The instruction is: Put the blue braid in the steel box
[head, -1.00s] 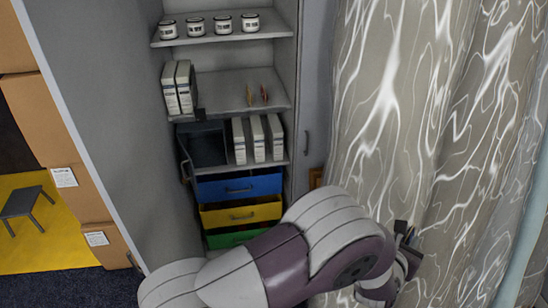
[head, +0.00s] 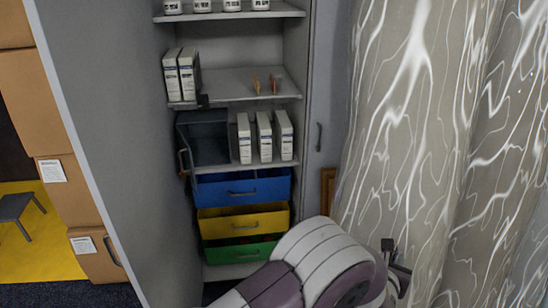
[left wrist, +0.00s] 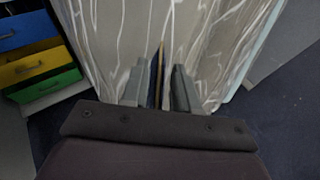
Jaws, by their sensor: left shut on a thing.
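My left gripper (head: 398,268) is at the lower right of the head view, in front of the patterned curtain and mostly behind my own arm. In the left wrist view its two fingers (left wrist: 160,88) are shut on a thin, flat upright piece with a dark blue side and a tan edge, which looks like the blue braid (left wrist: 158,72). In the head view the braid cannot be made out. A dark grey open box (head: 207,145), which looks like the steel box, stands on the cabinet's middle shelf, left of several white binders. My right gripper is not in view.
Blue (head: 243,190), yellow (head: 243,220) and green (head: 240,251) drawers sit below the box. The open cabinet door (head: 110,120) is on the left; the curtain (head: 440,130) hangs on the right.

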